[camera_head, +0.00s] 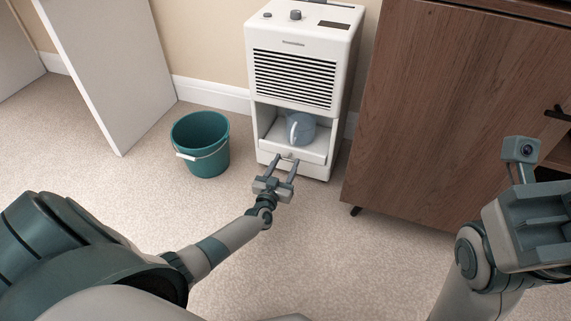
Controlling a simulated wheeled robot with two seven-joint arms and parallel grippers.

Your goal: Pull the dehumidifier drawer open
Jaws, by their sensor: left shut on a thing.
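The white dehumidifier (293,75) stands against the wall at the top middle, with dark louvres on its front. Its drawer (306,151) is at the bottom, below an open bay. A bluish see-through container (300,129) sits in the bay behind the drawer front. My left gripper (283,164) is at the drawer's front, shut on what seems to be its small handle. The fingers partly hide the handle. My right gripper (527,185) is raised at the right, away from the dehumidifier; its fingertips do not show clearly.
A teal bucket (201,145) with a white handle stands on the carpet left of the dehumidifier. A wooden cabinet (450,110) stands close on the right. A white panel (110,65) leans at the left. Carpet (325,245) in front of the drawer is free apart from my arm.

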